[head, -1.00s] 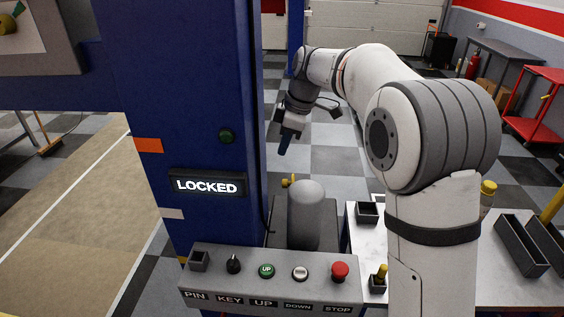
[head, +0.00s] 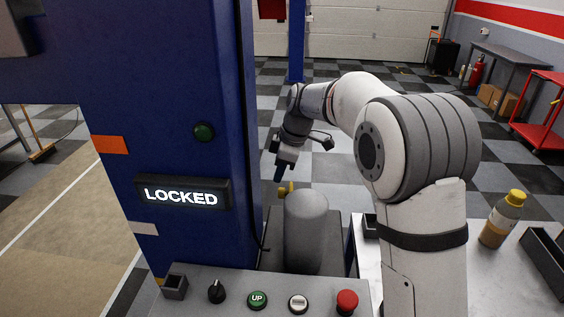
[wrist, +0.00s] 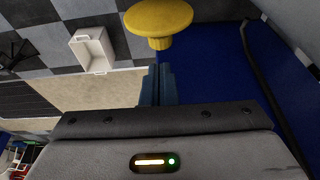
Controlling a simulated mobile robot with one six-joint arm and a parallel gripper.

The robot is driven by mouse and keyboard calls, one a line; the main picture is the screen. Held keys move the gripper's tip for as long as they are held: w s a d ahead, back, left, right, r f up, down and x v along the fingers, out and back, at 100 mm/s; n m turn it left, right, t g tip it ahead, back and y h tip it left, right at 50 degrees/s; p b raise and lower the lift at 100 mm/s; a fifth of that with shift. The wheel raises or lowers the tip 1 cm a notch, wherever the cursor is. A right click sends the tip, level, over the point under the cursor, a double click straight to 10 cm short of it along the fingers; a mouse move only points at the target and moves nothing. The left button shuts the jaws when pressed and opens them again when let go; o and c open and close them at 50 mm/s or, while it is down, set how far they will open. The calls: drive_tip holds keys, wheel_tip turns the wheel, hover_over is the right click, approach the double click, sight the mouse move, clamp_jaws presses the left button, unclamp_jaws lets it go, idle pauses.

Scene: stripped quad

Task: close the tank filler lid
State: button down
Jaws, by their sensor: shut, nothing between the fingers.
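A yellow round knob or cap on a short stem, possibly the tank filler lid, shows behind a grey rounded cylinder (head: 306,230) in the head view (head: 286,188). In the wrist view the yellow knob (wrist: 158,22) is large, just beyond my fingertips. My gripper (head: 279,174) points down, close above and beside the knob in the head view. Its fingers (wrist: 157,72) are shut and empty. A gap seems to remain between fingertips and knob; contact cannot be told. The knob's base and any filler opening are hidden.
A blue post (head: 190,120) with a lit LOCKED sign (head: 182,195) stands left of my gripper. A control panel (head: 255,283) with buttons is in front. A bottle (head: 502,220) stands on the white bench at right. A pale open box (wrist: 92,48) shows in the wrist view.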

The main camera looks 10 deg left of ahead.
drive_tip(key=x, duration=0.4)
drive_tip(key=shift+f, duration=0.2)
drive_tip(key=shift+s+a+f, duration=0.1)
drive_tip(key=shift+a, duration=0.05)
